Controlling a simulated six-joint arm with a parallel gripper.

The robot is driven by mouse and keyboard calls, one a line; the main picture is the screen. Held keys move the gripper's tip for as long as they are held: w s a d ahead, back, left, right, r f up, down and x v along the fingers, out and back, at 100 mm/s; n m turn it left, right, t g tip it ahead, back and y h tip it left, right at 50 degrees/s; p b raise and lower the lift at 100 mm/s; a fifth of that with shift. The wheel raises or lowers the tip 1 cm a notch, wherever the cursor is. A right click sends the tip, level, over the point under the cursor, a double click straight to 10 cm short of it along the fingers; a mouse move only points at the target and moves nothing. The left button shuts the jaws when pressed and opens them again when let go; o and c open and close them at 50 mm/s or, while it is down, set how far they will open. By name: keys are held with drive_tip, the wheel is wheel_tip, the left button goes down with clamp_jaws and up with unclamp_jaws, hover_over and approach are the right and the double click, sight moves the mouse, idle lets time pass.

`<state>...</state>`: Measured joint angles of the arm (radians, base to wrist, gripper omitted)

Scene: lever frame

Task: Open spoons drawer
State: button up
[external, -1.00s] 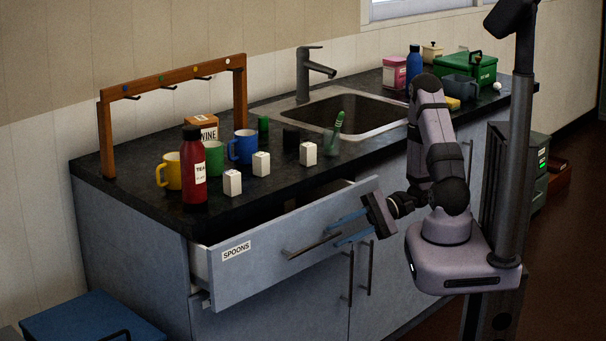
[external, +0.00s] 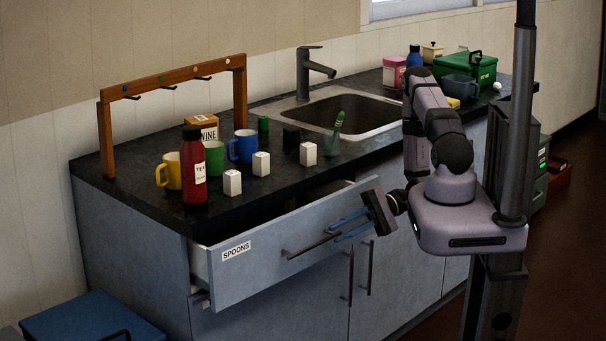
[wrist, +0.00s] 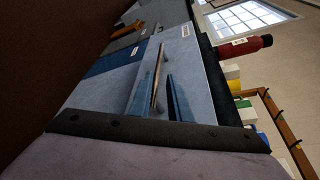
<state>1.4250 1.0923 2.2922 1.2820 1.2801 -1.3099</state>
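The spoons drawer (external: 265,268), with a grey front and a white SPOONS label, stands pulled part way out below the counter. Its dark bar handle (external: 305,246) runs along the front. My gripper (external: 338,228) has its blue fingers at the right end of the handle. In the wrist view, my gripper (wrist: 158,90) has its fingers apart, with the handle (wrist: 158,65) showing between them, nearer the left finger. Whether a finger touches the handle cannot be told. The drawer's inside is mostly hidden by the counter and drawer front.
The counter (external: 285,190) above holds mugs, a red tea bottle (external: 193,165), white blocks and a sink (external: 345,112). Cupboard doors with vertical handles (external: 369,267) are below right. A blue box (external: 90,318) stands on the floor at left. Floor before the drawer is clear.

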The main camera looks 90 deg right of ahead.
sight(323, 241)
drive_tip(key=shift+w+a+f+m+h+p, duration=0.15)
drive_tip(key=shift+f+m+h+p, duration=0.2)
drive_tip(key=shift+m+p, duration=0.4)
drive_tip(key=shift+w+a, duration=0.1)
drive_tip(key=shift+b+x, duration=0.5)
drive_tip(key=shift+x, duration=3)
clamp_jaws()
